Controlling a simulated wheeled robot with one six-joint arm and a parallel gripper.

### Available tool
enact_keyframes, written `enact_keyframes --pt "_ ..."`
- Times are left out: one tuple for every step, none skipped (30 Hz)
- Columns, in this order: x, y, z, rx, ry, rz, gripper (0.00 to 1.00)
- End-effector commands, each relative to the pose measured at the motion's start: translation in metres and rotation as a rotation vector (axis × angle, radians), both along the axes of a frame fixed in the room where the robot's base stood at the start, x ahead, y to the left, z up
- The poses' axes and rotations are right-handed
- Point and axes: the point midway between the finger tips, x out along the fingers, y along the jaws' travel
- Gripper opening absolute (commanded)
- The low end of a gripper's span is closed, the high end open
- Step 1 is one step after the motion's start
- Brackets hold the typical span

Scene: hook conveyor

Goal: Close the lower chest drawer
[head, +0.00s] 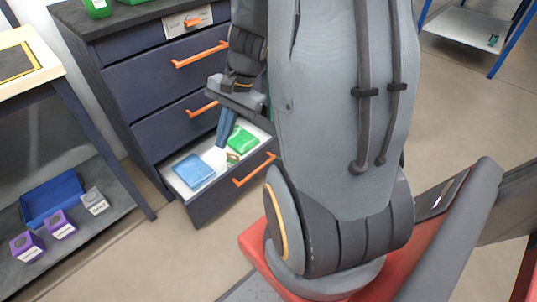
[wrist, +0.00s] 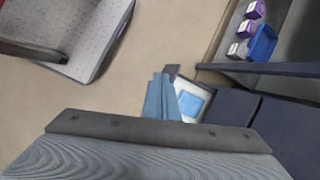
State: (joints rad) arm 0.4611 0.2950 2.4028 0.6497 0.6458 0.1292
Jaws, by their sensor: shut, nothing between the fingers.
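The dark blue chest (head: 150,90) stands at the left of the head view with orange handles. Its lower drawer (head: 205,207) is pulled out, with an orange handle (head: 254,169) on its front. A blue item (head: 194,172) and a green item (head: 241,139) lie inside. My gripper (head: 222,142) is shut and empty, pointing down over the drawer; I cannot tell whether it touches anything. In the wrist view the blue fingers (wrist: 161,98) are together, in front of the drawer's light inside, where the blue item (wrist: 191,104) shows.
A table (head: 30,60) stands left of the chest, its lower shelf (head: 85,240) holding a blue tray (head: 52,200), purple boxes (head: 60,224) and a grey box (head: 95,201). A blue-framed rack (head: 465,30) stands at the back right. Floor in front of the drawer is clear.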

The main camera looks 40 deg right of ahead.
Motion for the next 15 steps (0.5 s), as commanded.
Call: enact_keyframes --pt "0.012 -0.016 -0.030 0.035 0.009 -0.114 0.00" --pt "0.018 -0.024 -0.041 0.057 0.013 -0.181 0.00" --pt "0.025 -0.035 -0.055 0.086 0.018 -0.272 0.00" --pt "0.031 -0.045 -0.066 0.109 0.020 -0.340 0.00" --pt "0.036 -0.055 -0.077 0.131 0.022 -0.407 0.00" --pt "0.043 -0.068 -0.091 0.160 0.024 -0.498 0.00" --pt "0.048 -0.079 -0.102 0.182 0.024 -0.566 0.00" --pt "0.052 -0.090 -0.113 0.205 0.024 -0.634 0.00" --pt "0.058 -0.106 -0.128 0.234 0.024 -0.724 0.00" --pt "0.061 -0.118 -0.140 0.256 0.021 -0.791 0.00" --pt "0.064 -0.131 -0.151 0.278 0.021 -0.860 0.00" --pt "0.068 -0.148 -0.166 0.309 0.019 -0.950 0.00" --pt "0.070 -0.162 -0.178 0.332 0.014 -1.017 0.00" --pt "0.071 -0.175 -0.190 0.354 0.011 -1.083 0.00" --pt "0.072 -0.194 -0.205 0.384 0.005 -1.174 0.00"
